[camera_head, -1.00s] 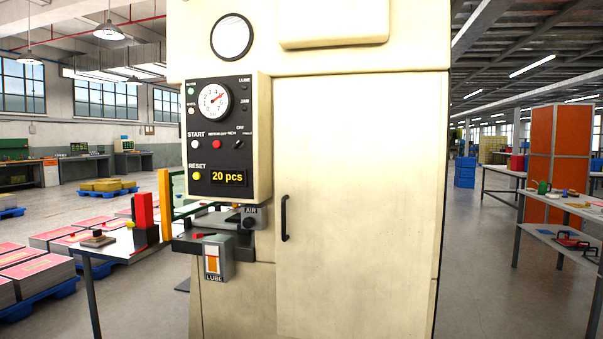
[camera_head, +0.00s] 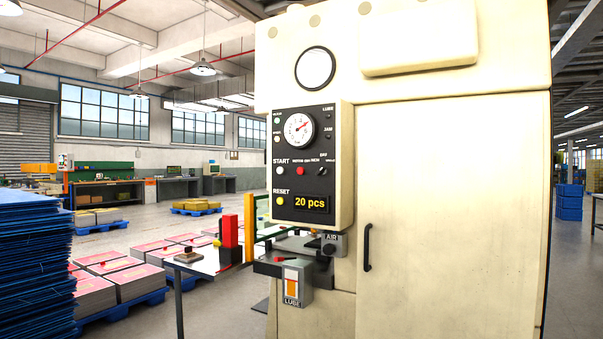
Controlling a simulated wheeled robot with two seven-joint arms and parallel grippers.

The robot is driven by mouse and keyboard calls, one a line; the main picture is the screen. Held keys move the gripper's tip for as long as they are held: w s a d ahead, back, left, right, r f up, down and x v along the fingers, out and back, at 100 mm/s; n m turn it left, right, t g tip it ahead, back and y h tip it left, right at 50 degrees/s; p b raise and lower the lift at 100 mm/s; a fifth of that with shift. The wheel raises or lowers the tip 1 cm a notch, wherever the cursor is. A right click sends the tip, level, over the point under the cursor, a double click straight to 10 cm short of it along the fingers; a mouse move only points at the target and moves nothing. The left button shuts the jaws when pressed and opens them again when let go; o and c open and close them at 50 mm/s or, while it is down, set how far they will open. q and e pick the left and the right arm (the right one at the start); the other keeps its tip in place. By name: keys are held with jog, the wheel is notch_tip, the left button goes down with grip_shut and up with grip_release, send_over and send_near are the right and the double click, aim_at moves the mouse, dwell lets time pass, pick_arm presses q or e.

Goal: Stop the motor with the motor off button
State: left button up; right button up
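The cream stamping press (camera_head: 450,200) stands ahead, right of the picture's middle. Its black control panel (camera_head: 312,185) faces me, with a gauge (camera_head: 299,128) at the top. The red motor off button (camera_head: 300,170) sits mid-panel, right of the white start button (camera_head: 281,170). A yellow reset button (camera_head: 280,200) is below, beside a display (camera_head: 310,203) reading "20 pcs". The small label over the red button is hard to read. Neither gripper is in view.
A small table (camera_head: 205,262) with a red block (camera_head: 230,232) stands left of the press. Pallets of stacked sheets (camera_head: 122,280) and a tall blue stack (camera_head: 35,255) are at left. A LUBE box (camera_head: 293,285) juts out below the panel.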

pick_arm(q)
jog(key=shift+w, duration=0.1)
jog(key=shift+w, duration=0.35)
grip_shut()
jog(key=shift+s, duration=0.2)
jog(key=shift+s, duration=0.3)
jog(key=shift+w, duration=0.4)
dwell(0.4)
